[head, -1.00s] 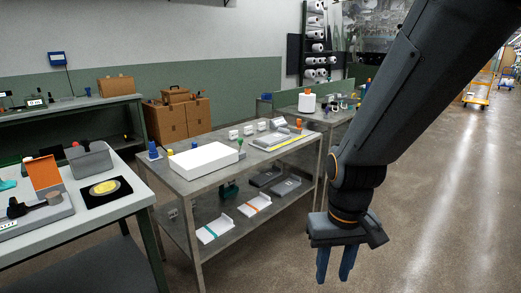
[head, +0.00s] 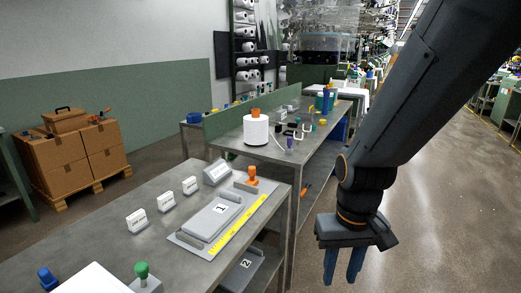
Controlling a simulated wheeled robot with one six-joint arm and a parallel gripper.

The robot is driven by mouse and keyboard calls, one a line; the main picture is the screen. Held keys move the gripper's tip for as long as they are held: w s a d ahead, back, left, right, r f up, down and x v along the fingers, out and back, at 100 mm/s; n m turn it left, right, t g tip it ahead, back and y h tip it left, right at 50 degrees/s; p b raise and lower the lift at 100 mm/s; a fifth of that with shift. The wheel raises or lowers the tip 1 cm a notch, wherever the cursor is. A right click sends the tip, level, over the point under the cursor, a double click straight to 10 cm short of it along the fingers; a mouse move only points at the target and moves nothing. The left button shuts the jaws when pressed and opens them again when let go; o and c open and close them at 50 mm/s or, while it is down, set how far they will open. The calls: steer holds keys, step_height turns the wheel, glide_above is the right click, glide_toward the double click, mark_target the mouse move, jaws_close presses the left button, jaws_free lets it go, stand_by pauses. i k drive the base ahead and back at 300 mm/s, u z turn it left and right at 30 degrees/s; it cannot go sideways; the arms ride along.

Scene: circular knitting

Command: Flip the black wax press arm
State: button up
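My gripper (head: 342,280) hangs at the lower right, in front of the walkway floor. Its two blue fingers point down with a gap between them and nothing in it. I cannot make out a black wax press arm with certainty. Small black, white and coloured items (head: 292,130) stand beside a white yarn cone (head: 256,130) with an orange top on the far bench (head: 236,153). They are too small to tell apart. My gripper is apart from both benches, to the right of them.
The near steel bench (head: 112,213) holds a grey plate marked 1 (head: 212,219), a yellow ruler (head: 238,224), an orange-knobbed stamp (head: 252,177), a green-knobbed one (head: 142,275) and small white blocks (head: 165,202). Cardboard boxes (head: 85,152) stand at left. Floor (head: 440,190) at right is clear.

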mark_target(292, 125)
steer(key=z, duration=0.45)
steer(key=i, duration=0.9)
steer(key=z, duration=1.05)
steer(key=i, duration=1.35)
steer(key=u, duration=0.55)
steer(key=i, duration=1)
steer(key=u, duration=1)
steer(key=i, duration=0.25)
steer(key=u, duration=0.25)
